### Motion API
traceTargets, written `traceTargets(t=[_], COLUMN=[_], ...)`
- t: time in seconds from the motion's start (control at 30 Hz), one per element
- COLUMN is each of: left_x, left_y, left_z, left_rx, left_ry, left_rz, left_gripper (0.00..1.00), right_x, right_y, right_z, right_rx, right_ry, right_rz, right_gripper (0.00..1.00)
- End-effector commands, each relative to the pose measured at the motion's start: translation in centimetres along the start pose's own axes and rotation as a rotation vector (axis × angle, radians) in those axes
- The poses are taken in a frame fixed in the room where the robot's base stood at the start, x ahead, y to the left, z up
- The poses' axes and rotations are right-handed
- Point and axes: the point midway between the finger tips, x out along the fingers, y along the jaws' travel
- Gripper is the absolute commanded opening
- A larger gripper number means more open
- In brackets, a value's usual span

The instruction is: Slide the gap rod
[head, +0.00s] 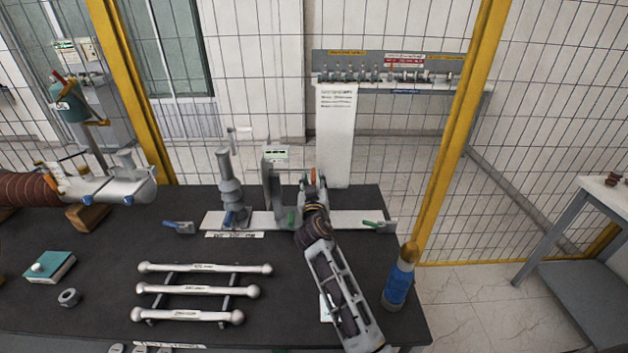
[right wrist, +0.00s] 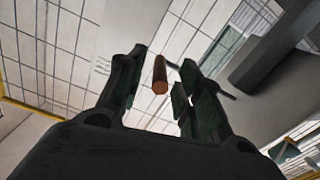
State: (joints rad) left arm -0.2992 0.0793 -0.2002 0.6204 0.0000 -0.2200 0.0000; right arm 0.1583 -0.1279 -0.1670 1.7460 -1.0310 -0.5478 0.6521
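A copper-coloured rod (right wrist: 160,76) shows end-on in the right wrist view. It lies between the two fingers of my right gripper (right wrist: 160,82), with light background visible on both sides of it. The fingers are apart and do not appear to touch it. In the head view my right gripper (head: 313,186) is at the right side of the upright grey stand (head: 272,185) on the white base plate (head: 350,219). A small orange-brown piece shows at its tips there, and the arm hides part of the plate. My left gripper is not in view.
A grey ribbed post (head: 230,190) stands left of the stand. Several silver rods (head: 205,290) lie on a rack in front. A blue bottle-like object (head: 399,280) stands at the table's right edge. A brown ribbed bushing (head: 30,190) lies at the left. Wire fencing stands behind.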

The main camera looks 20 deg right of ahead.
Motion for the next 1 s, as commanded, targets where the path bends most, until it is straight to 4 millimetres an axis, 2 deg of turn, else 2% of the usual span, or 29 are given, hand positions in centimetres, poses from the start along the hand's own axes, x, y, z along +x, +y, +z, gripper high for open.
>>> traceTargets(t=[0.2, 0.47, 0.83, 1.0], left_x=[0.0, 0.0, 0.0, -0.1], left_y=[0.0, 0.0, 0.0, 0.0], left_z=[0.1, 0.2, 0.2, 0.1], left_rx=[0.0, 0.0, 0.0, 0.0], left_ry=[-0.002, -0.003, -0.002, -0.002], left_rz=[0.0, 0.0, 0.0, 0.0], left_gripper=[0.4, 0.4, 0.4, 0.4], right_x=[0.0, 0.0, 0.0, 0.0], right_y=[0.0, 0.0, 0.1, 1.1], right_z=[0.0, 0.0, 0.0, 0.3], right_rx=[0.0, 0.0, 0.0, 0.0], right_ry=[0.0, 0.0, 0.0, -0.003], right_rz=[0.0, 0.0, 0.0, 0.0], right_gripper=[0.34, 0.01, 0.0, 0.0])
